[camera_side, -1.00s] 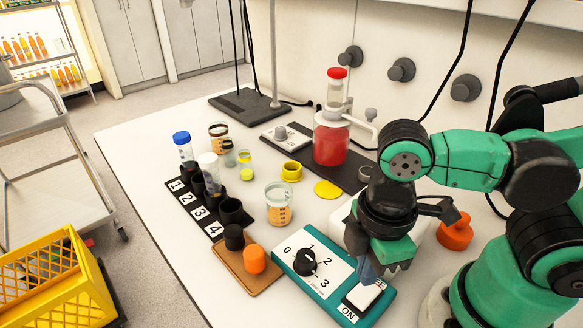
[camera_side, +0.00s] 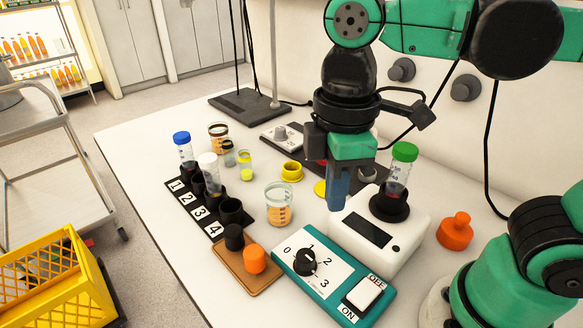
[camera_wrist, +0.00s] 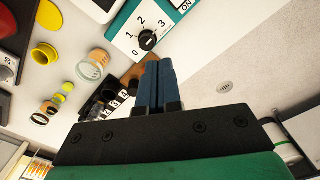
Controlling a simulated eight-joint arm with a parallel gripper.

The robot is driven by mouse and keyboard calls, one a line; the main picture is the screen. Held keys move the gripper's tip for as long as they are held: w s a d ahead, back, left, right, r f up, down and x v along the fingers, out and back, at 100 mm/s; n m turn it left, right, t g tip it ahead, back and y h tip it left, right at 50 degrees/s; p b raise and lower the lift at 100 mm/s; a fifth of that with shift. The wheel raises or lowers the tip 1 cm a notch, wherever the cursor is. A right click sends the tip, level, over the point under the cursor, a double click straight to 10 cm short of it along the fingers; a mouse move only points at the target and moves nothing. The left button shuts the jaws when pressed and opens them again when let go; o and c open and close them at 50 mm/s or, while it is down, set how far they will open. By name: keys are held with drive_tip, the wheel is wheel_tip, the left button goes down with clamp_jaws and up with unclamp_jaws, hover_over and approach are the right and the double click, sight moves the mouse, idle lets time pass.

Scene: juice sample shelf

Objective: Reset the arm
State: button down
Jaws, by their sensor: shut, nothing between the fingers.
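My gripper (camera_side: 338,190) is raised above the bench in the side view, in front of the yellow disc and left of the white device (camera_side: 385,240). Its blue fingers are together with nothing between them; the wrist view also shows the closed fingers (camera_wrist: 158,85). A green-capped tube (camera_side: 400,165) stands in the black holder on the white device. The teal control box (camera_side: 325,275) has a black knob and a white ON/OFF rocker switch (camera_side: 364,293). The red-filled vessel on the stand is hidden behind my arm.
A numbered rack (camera_side: 208,222) holds a blue-capped and a white-capped tube. A beaker (camera_side: 279,208) with orange liquid stands near the middle. A brown board (camera_side: 245,277) carries black and orange caps. The front-left bench surface is clear.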

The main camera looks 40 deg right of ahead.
sight(307, 256)
drive_tip(key=shift+m, duration=0.4)
drive_tip(key=w+f, duration=0.1)
drive_tip(key=f, duration=0.3)
drive_tip(key=w+f, duration=0.1)
drive_tip(key=f, duration=0.3)
drive_tip(key=w+f, duration=0.1)
drive_tip(key=f, duration=0.3)
drive_tip(key=shift+w, duration=0.35)
drive_tip(key=shift+s+r, duration=0.1)
drive_tip(key=shift+s+a+r, duration=0.1)
drive_tip(key=shift+s+r, duration=0.1)
drive_tip(key=shift+r, duration=0.05)
drive_tip(key=s+d+r+n, duration=0.1)
drive_tip(key=s+r+n, duration=0.1)
drive_tip(key=s+r, duration=0.55)
drive_tip(key=shift+s+d+f, duration=0.1)
drive_tip(key=shift+s+f, duration=0.1)
drive_tip(key=shift+f, duration=1.2)
drive_tip(key=shift+s+a+f, duration=0.1)
drive_tip(key=shift+s+f, duration=0.1)
drive_tip(key=shift+f, duration=1.2)
drive_tip(key=shift+s+d+f, duration=0.1)
drive_tip(key=shift+s+f, duration=0.1)
drive_tip(key=shift+f, duration=1.2)
drive_tip(key=shift+r, duration=0.1)
